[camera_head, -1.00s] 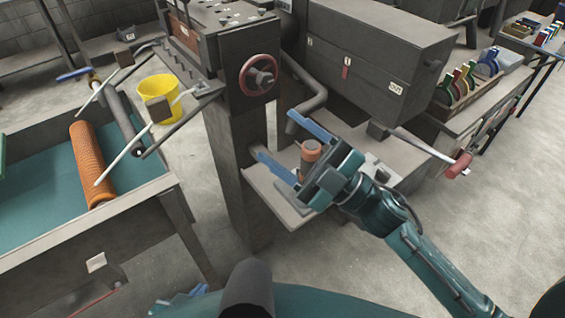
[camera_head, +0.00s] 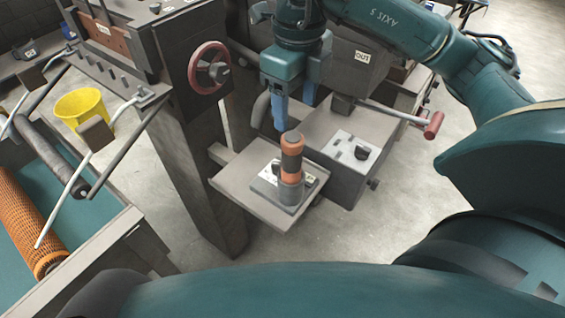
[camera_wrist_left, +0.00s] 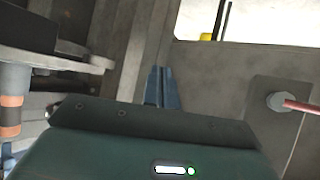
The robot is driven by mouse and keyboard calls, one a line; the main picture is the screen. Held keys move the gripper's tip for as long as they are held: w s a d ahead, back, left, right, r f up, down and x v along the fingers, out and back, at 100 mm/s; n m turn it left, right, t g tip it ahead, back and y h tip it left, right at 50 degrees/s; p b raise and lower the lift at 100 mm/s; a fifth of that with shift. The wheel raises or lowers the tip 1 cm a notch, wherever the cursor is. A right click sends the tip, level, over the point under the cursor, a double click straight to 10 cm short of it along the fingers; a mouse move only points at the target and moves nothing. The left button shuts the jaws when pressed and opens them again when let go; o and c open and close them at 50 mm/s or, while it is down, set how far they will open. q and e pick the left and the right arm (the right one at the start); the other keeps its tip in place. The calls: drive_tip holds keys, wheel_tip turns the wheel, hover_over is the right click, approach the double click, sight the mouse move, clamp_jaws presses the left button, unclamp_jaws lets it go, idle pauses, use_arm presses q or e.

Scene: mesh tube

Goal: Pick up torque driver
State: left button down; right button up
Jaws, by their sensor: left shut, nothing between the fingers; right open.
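The torque driver, an orange and black cylinder with a grey lower end (camera_head: 291,163), stands upright on a small plate on the grey shelf (camera_head: 238,187). My right gripper (camera_head: 294,112) points down with its blue fingers apart, just behind and above the driver in the head view. Nothing shows between its fingers. A banded orange, black and grey cylinder that looks like the driver (camera_wrist_left: 12,105) is at the left edge of the left wrist view. My left gripper (camera_wrist_left: 161,88) has its blue fingers together and empty; it is out of the head view.
A red handwheel (camera_head: 209,68) is on the machine post left of the shelf. A grey block with a switch plate (camera_head: 352,148) and a red-handled lever (camera_head: 433,125) stand to the right. A yellow bucket (camera_head: 84,108) and an orange mesh tube (camera_head: 28,225) are further left.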

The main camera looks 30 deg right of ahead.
sight(295, 137)
wheel_tip(295, 137, down, 6)
drive_tip(key=shift+f, duration=0.2)
drive_tip(key=shift+a+f, duration=0.2)
drive_tip(key=shift+f, duration=2.55)
drive_tip(key=c, duration=1.2)
drive_tip(key=shift+o, duration=0.2)
drive_tip(key=shift+r, duration=0.1)
